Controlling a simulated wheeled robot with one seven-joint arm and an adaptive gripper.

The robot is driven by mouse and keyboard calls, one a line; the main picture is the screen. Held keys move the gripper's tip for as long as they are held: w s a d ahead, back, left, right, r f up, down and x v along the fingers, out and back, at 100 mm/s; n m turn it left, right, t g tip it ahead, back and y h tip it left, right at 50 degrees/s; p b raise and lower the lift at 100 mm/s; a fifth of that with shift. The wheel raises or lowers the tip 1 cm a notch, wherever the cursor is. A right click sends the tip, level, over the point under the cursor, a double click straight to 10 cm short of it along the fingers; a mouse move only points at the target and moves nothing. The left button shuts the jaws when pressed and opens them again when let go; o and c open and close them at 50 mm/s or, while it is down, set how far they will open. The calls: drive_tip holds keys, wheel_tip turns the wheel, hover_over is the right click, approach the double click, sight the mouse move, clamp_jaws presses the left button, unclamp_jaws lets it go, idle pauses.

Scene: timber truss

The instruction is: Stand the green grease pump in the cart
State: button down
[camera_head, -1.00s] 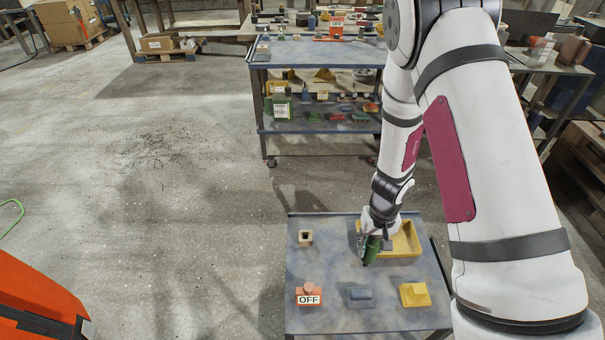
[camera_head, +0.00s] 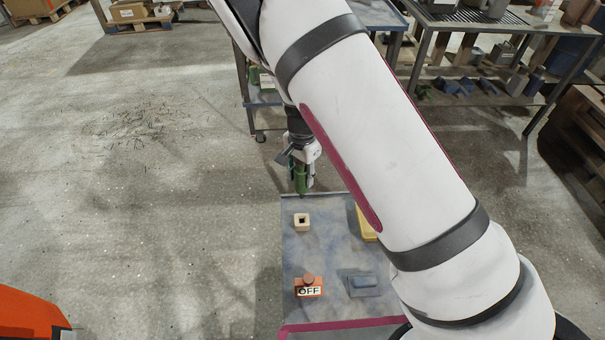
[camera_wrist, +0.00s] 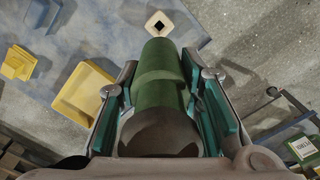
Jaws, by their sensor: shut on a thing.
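The green grease pump (camera_head: 300,181) hangs roughly upright in my gripper (camera_head: 301,160), its narrow end down, over the far edge of the near blue-grey table. In the wrist view the pump (camera_wrist: 160,85) lies between the teal pads of my gripper (camera_wrist: 163,97), which is shut on it. The pump appears clear of the table. The wheeled shelf cart (camera_head: 265,99) stands behind, mostly hidden by my arm; its left legs and part of a lower shelf show.
A green labelled container (camera_wrist: 303,146) shows at right in the wrist view. Floor at left is clear.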

sight(302, 197)
idle(0.3)
drive_tip(key=shift+f+b, duration=3.3)
drive_tip(key=shift+f, duration=2.6)
drive_tip(key=shift+f, duration=0.15)
drive_tip(key=shift+f, duration=0.35)
drive_tip(key=shift+f+b, duration=1.1)
drive_tip(key=shift+f, duration=0.4)
drive_tip(key=c, duration=1)
unclamp_jaws()
drive_tip(key=shift+s, duration=0.1)
drive_tip(key=shift+c, duration=0.2)
wheel_tip(302, 197, up, 11)
drive_tip(key=shift+r, duration=0.6)
